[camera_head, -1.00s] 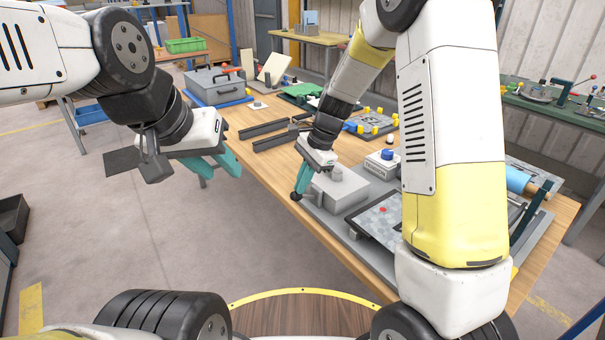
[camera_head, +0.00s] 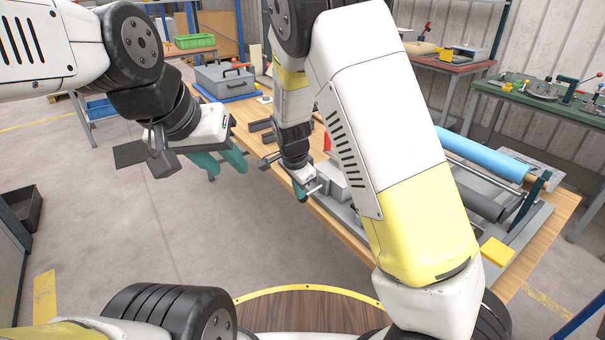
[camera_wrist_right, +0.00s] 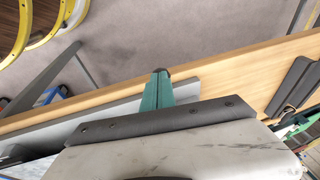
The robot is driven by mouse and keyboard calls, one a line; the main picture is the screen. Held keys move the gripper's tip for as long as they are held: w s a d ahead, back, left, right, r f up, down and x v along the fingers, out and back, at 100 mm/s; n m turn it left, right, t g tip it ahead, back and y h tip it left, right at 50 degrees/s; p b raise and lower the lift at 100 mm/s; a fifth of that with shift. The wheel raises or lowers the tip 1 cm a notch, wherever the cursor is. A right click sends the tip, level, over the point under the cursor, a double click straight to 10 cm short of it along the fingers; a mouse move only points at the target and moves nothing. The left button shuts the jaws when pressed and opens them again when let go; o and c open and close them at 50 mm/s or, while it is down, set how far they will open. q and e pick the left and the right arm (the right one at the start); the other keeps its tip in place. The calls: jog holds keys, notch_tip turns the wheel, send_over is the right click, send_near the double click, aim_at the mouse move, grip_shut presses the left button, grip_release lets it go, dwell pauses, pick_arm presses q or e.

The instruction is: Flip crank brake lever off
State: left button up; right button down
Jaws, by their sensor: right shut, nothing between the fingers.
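My right gripper (camera_head: 300,190) is shut and empty, low beside the grey box-shaped housing (camera_head: 331,180) of the bender at the table's near edge. A short pale rod (camera_head: 314,188) shows right at its fingertips; I cannot tell whether this is the brake lever or whether the fingers touch it. In the right wrist view the teal fingers (camera_wrist_right: 158,90) are together, over a grey plate and the wooden table edge. No brake lever can be made out there. My left gripper (camera_head: 222,161) is open and empty, left of the table over the floor.
My right arm hides much of the bender. A blue roll (camera_head: 480,158) and a yellow block (camera_head: 497,252) show to its right.

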jog(key=shift+a+f, duration=0.1)
jog(key=shift+f, duration=0.3)
jog(key=shift+r, duration=0.85)
